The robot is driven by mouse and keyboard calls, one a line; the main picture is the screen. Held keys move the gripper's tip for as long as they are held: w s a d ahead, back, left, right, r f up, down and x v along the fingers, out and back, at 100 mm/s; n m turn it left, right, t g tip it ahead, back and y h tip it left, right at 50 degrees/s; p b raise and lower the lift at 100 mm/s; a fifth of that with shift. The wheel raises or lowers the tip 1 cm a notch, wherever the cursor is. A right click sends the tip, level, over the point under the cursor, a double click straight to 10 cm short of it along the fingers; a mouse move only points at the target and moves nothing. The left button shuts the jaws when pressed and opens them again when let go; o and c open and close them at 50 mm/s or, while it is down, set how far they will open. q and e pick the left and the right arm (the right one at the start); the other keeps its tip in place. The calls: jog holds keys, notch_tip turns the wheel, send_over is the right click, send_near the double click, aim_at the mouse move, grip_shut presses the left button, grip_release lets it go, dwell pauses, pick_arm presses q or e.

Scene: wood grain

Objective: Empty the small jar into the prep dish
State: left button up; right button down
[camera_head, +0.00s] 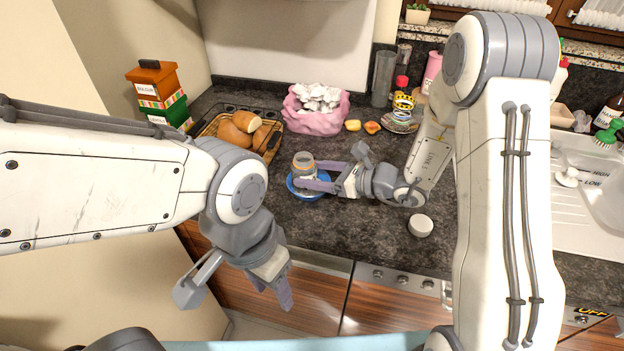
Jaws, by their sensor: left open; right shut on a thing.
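The small jar (304,162) is a short glass vessel with an orange-brown band near its rim. My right gripper (318,177) is shut on it from the right. The jar is over or in the blue prep dish (293,190), and I cannot tell whether they touch. The jar looks close to upright. Its contents and most of the inside of the dish are hidden by the jar and the fingers. My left gripper (236,296) is open and empty, pointing down in front of the counter's edge.
A wooden tray with bread (240,128) and a pink bag (316,121) stand behind the dish. A round whitish lid or puck (420,225) lies to the right near the front edge. A sink (588,190) is at the far right. The counter in front of the dish is clear.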

aim_at(312, 161)
pick_arm(q)
jog(key=shift+f, duration=0.2)
pick_arm(e)
jog(key=shift+r, duration=0.1)
jog(key=shift+r+p, duration=1.55)
jog(key=shift+r, duration=0.4)
pick_arm(q)
notch_tip(312, 161, up, 3)
jog(key=shift+f, duration=0.2)
pick_arm(e)
jog(key=shift+f, duration=0.1)
